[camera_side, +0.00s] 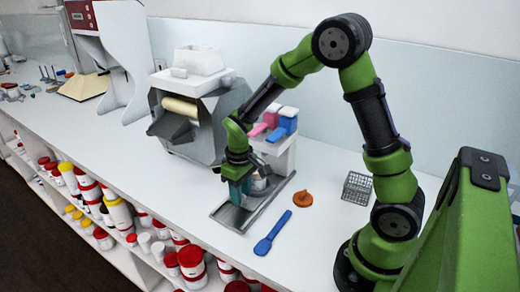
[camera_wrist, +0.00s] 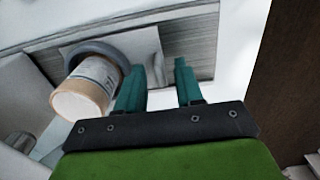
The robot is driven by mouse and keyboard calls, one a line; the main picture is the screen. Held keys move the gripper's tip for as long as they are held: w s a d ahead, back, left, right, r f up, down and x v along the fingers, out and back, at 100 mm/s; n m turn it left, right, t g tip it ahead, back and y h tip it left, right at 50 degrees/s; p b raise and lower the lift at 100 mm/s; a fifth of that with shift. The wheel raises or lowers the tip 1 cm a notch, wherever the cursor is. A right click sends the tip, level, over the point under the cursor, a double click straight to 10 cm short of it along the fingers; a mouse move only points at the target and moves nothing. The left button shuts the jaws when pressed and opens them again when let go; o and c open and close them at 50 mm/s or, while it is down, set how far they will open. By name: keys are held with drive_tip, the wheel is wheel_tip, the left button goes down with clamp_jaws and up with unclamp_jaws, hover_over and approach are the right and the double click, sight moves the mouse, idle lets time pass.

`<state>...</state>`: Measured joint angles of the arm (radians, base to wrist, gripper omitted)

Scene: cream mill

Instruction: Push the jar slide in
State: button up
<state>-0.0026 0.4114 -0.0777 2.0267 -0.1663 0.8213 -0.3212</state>
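The jar slide (camera_side: 235,216) is a grey metal tray sticking out toward the front from under the white mill unit (camera_side: 284,152). A jar (camera_side: 260,182) stands on it close to the unit; in the wrist view the jar (camera_wrist: 88,90) has a pale label, a tan end and a grey ring around it. My gripper (camera_side: 240,196) points down over the slide, just left of the jar. Whether a finger touches the slide or jar cannot be told.
A blue spatula (camera_side: 272,233), an orange piece (camera_side: 303,198) and a wire basket (camera_side: 357,187) lie to the right of the slide. A grey machine with a roller (camera_side: 181,107) stands behind left. Shelves of tubs (camera_side: 191,262) lie below the counter edge.

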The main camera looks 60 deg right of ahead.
drive_tip(key=shift+f, duration=0.7)
clamp_jaws()
